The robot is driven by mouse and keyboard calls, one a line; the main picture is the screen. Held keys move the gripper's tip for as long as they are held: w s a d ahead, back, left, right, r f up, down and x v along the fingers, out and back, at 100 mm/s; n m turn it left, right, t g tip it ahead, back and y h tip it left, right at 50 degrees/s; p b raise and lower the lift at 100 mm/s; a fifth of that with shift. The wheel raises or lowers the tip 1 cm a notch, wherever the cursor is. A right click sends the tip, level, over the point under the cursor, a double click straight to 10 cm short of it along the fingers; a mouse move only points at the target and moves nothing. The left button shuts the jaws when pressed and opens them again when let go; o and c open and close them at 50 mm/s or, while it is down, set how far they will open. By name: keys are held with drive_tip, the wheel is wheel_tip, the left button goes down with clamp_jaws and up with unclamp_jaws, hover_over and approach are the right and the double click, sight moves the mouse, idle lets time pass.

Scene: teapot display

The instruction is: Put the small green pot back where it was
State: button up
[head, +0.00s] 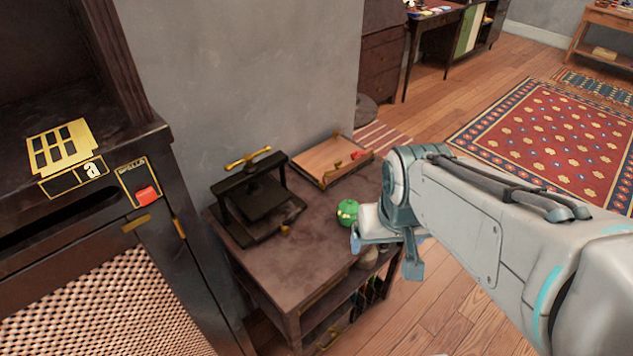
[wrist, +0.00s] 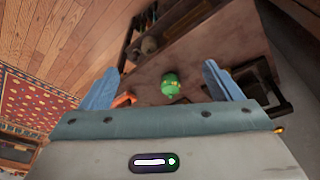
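The small green pot (head: 347,212) stands on the dark wooden side table (head: 300,240), near its right edge in the head view. In the wrist view the pot (wrist: 171,86) shows between the two blue fingers, with bare tabletop around it. My gripper (head: 362,240) is beside the pot on its right in the head view, partly hidden by my own arm. In the wrist view my gripper (wrist: 170,82) has its fingers wide apart, with clear space on both sides of the pot, and neither finger touches it.
A black press with a brass handle (head: 256,200) stands on the table's left part. A wooden tray-like board (head: 322,162) with a red item (head: 358,155) lies at the back. A dark cabinet (head: 150,240) stands at left. Wood floor and a red rug (head: 550,135) lie to the right.

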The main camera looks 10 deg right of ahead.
drive_tip(key=w+d+f+n+t+h, duration=0.2)
drive_tip(key=w+d+f+n, duration=0.1)
drive_tip(key=w+d+f, duration=0.7)
drive_tip(key=n+t+y+b, duration=0.1)
drive_tip(key=n+t+y, duration=0.1)
drive_tip(key=t+y, duration=0.6)
approach(345, 209)
wheel_tip(345, 209, down, 2)
drive_tip(key=d+g, duration=0.1)
drive_tip(key=d, duration=0.2)
drive_tip(key=shift+y, duration=0.4)
drive_tip(key=b+x, duration=0.2)
drive_tip(key=x, duration=0.5)
drive_tip(key=shift+w+r, duration=0.1)
drive_tip(key=shift+w, duration=0.05)
drive_tip(key=shift+x, duration=3.25)
drive_tip(key=shift+r, duration=0.1)
drive_tip(key=c, duration=1.2)
drive_tip(key=shift+c, duration=0.3)
drive_tip(key=shift+r, duration=0.1)
